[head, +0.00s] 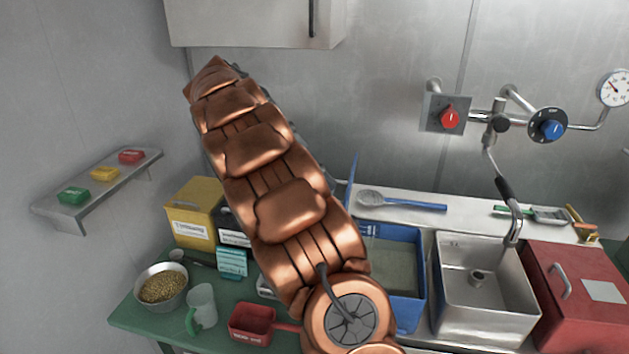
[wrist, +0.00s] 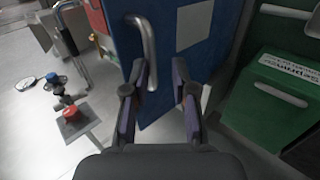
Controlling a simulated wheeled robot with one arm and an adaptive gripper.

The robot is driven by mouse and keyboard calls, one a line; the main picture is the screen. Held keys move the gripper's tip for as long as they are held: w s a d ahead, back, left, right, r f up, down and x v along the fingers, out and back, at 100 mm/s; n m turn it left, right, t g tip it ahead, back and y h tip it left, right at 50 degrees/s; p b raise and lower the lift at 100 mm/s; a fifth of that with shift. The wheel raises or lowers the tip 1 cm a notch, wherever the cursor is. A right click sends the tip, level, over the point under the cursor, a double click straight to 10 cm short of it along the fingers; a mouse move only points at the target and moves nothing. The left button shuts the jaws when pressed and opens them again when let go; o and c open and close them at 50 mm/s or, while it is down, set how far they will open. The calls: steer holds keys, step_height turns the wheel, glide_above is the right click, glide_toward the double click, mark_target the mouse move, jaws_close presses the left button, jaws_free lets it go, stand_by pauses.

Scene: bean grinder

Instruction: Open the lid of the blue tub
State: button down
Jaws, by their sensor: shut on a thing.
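The blue tub (head: 408,312) stands on the counter left of the steel sink, and its open inside shows a pale grey bottom. Its blue lid (head: 352,180) stands raised and nearly edge-on at the tub's left side. In the wrist view the lid (wrist: 165,105) fills the middle, with a silver bar handle (wrist: 148,45) and a pale label. My gripper (wrist: 160,75) has its fingers on either side of part of the lid, near the handle's end. Whether it holds the handle or the panel is unclear. In the head view my copper arm hides the gripper.
The steel sink (head: 470,328) and the closed red tub (head: 570,320) are to the right. A blue-handled strainer (head: 415,205) lies on the ledge behind. A bowl of beans (head: 162,288), a mug (head: 203,305) and a red scoop (head: 250,325) crowd the left.

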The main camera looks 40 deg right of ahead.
step_height(320, 180, down, 2)
steer(key=shift+s+f+y, duration=0.1)
steer(key=shift+s+y, duration=0.05)
steer(key=shift+y, duration=0.15)
steer(key=c, duration=1)
jaws_free()
steer(key=shift+d, duration=0.1)
steer(key=shift+c, duration=0.2)
steer(key=shift+w, duration=0.2)
steer(key=shift+c, duration=0.2)
steer(key=shift+r, duration=0.2)
steer(key=shift+c, duration=0.6)
steer(key=shift+a+r, duration=0.15)
steer(key=shift+a, duration=0.05)
steer(key=shift+w+r, duration=0.1)
steer(key=shift+r, duration=0.15)
steer(key=shift+d, duration=0.1)
